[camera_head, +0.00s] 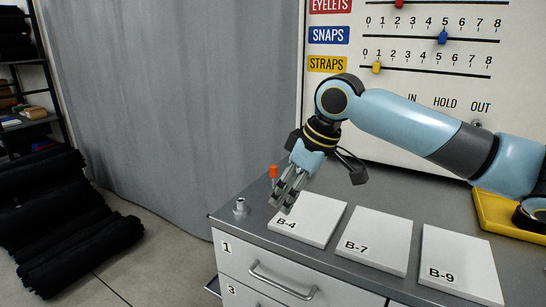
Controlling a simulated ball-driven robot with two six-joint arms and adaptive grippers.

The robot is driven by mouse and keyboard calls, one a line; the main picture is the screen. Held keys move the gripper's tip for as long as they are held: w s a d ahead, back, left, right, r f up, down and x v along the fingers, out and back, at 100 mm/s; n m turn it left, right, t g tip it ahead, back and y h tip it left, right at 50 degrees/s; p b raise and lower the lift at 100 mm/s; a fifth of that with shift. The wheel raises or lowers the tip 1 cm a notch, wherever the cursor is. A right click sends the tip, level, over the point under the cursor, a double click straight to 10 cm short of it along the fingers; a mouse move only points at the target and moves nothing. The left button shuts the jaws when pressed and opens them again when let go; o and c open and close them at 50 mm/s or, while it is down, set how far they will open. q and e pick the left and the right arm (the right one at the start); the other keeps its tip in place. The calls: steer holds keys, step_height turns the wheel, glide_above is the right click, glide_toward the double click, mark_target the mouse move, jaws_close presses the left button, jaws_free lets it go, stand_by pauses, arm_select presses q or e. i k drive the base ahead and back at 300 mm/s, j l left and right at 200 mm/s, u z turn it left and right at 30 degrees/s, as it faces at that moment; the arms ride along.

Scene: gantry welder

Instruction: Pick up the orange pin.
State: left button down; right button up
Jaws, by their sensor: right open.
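The orange pin (273,171) stands upright at the back left of the grey cabinet top, just left of and partly behind my right gripper; its lower part is hard to make out. My right gripper (283,203) points down and left, with its fingertips over the left edge of the white plate marked B-4 (312,222). It is open and I see nothing between its fingers. My left gripper is not in view.
A small metal peg (240,205) stands near the cabinet's left corner. White plates B-7 (375,243) and B-9 (458,266) lie to the right. A yellow tray (490,222) sits at the far right. A slider board (425,75) rises behind; a grey curtain (180,100) hangs left.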

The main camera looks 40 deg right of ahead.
mark_target(273, 168)
steer(key=i+l, duration=0.3)
steer(key=l, duration=0.15)
steer(key=i+l, duration=0.3)
steer(key=l, duration=0.1)
